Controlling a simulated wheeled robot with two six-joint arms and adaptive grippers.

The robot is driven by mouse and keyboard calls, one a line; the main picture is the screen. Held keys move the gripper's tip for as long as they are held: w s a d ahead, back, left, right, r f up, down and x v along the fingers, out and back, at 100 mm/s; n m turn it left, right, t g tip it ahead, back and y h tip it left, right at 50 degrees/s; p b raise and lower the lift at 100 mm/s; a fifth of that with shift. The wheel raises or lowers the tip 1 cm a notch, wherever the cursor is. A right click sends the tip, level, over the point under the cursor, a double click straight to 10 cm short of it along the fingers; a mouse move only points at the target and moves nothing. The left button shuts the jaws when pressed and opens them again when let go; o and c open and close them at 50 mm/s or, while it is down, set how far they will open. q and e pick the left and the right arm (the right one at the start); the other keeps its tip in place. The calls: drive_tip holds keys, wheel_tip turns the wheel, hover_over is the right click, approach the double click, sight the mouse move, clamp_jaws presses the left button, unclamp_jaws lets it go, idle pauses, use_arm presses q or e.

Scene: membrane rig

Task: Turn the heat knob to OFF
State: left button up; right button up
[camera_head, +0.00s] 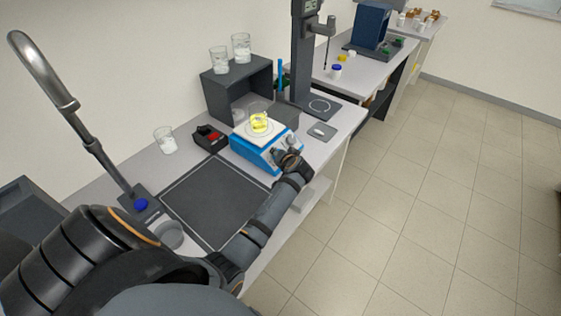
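A blue hotplate (253,154) with a pale top stands on the bench at the centre. A glass dish with yellow contents (260,123) sits on it. My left arm comes in from the lower left and reaches up to the hotplate's front right side. My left gripper (289,160) is at that front face, close to the controls. A grey knob (293,141) shows just above the gripper. The gripper and wrist cover part of the front face. I cannot tell whether the fingers touch a knob or which way it points. My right gripper is out of view.
A dark mat (214,199) lies left of my forearm. A black and red device (210,138) and a beaker (165,140) stand behind it. A dark open box (238,88) carries two beakers. A tall dark stand (301,60) rises behind the hotplate. Open floor lies right.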

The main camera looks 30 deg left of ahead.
use_arm(q)
drive_tip(key=shift+n+y+b, duration=0.5)
drive_tip(key=shift+n+b, duration=0.3)
drive_tip(key=shift+b, duration=0.15)
drive_tip(key=o, duration=1.1)
drive_tip(key=shift+d, duration=0.1)
drive_tip(key=shift+o, duration=0.2)
wheel_tip(320, 180, up, 10)
